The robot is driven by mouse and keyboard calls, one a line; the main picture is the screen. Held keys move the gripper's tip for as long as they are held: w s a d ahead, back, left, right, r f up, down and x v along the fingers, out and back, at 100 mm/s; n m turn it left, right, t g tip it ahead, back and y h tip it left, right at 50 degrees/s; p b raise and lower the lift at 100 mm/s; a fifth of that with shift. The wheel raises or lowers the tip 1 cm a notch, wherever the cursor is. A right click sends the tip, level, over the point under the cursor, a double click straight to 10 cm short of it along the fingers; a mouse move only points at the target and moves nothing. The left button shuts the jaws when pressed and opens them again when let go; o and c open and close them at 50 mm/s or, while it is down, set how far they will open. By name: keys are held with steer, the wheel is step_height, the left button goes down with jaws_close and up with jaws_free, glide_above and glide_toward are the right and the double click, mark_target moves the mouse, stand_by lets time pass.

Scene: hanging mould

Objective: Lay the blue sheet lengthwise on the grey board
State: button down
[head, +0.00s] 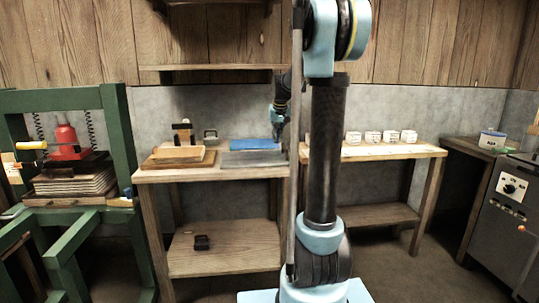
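The blue sheet (250,144) is a small flat blue strip on the wooden table, at its right half. It shows just above the far edge of the grey board (250,159); I cannot tell whether it lies on the board, behind it or a little above it. The long side of the sheet runs left to right, like the board's. My gripper (277,137) points down at the right end of the sheet. It is small and dark here, so I cannot tell whether its fingers are open or touch the sheet.
A wooden block with an upright handle (181,140) stands on a brown board on the table's left half. A small grey-green object (210,136) stands behind. A green press (121,130) stands left. A shelf (210,67) hangs above.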

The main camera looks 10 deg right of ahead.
mark_target(277, 144)
steer(key=shift+f, duration=3.2)
steer(key=c, duration=2.1)
jaws_free()
steer(key=shift+f, duration=0.1)
